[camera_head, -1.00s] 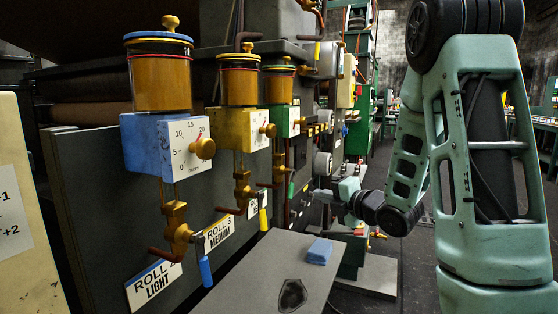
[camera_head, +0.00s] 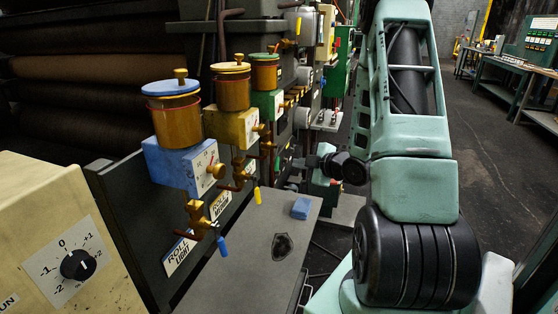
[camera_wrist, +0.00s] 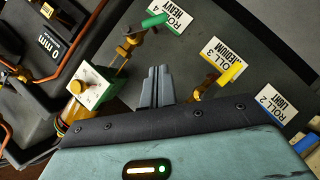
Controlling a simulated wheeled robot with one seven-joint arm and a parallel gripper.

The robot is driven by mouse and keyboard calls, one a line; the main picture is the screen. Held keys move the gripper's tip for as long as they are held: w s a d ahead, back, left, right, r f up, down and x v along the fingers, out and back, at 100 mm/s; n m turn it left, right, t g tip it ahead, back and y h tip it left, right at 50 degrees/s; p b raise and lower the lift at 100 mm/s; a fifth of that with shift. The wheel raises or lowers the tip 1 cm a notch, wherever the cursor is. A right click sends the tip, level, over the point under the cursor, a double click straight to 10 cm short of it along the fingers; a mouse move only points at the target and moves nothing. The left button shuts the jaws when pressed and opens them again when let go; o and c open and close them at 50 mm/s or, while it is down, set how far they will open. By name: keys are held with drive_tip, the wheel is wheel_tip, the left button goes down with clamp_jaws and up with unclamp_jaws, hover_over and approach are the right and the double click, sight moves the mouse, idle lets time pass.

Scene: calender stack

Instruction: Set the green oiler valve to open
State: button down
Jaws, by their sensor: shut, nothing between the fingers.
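The green oiler (camera_head: 268,100) is the farthest of three oilers in a row in the head view, with an amber reservoir on a green box. In the wrist view its green box with a white dial face (camera_wrist: 92,88) is at the left. Its valve has a green handle (camera_wrist: 155,20) reaching up and right from a brass body (camera_wrist: 128,45), beside the "ROLL 4 HEAVY" label (camera_wrist: 172,18). My gripper (camera_wrist: 157,72) is shut and empty, its tips below the green handle and apart from it. In the head view my gripper (camera_head: 318,158) is small and partly hard to make out.
The yellow valve handle (camera_wrist: 230,72) is close to the right of my fingers. The blue oiler (camera_head: 180,160) and yellow oiler (camera_head: 232,122) stand nearer in the head view. A grey table (camera_head: 240,265) bears a blue block (camera_head: 301,207). A cream dial panel (camera_head: 75,255) is at lower left.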

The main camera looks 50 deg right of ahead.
drive_tip(key=p, duration=0.1)
approach(278, 159)
drive_tip(key=w+a, duration=0.4)
drive_tip(key=shift+w+d+f+p, duration=0.25)
drive_tip(key=shift+w+d+f, duration=0.25)
drive_tip(key=shift+d+f, duration=0.25)
drive_tip(key=shift+w+d+f+p, duration=0.2)
drive_tip(key=shift+w+d+f, duration=0.3)
drive_tip(key=shift+d+f, duration=0.25)
drive_tip(key=shift+f+b, duration=0.25)
drive_tip(key=shift+b, duration=0.15)
drive_tip(key=shift+f+b, duration=0.1)
drive_tip(key=shift+b, duration=0.5)
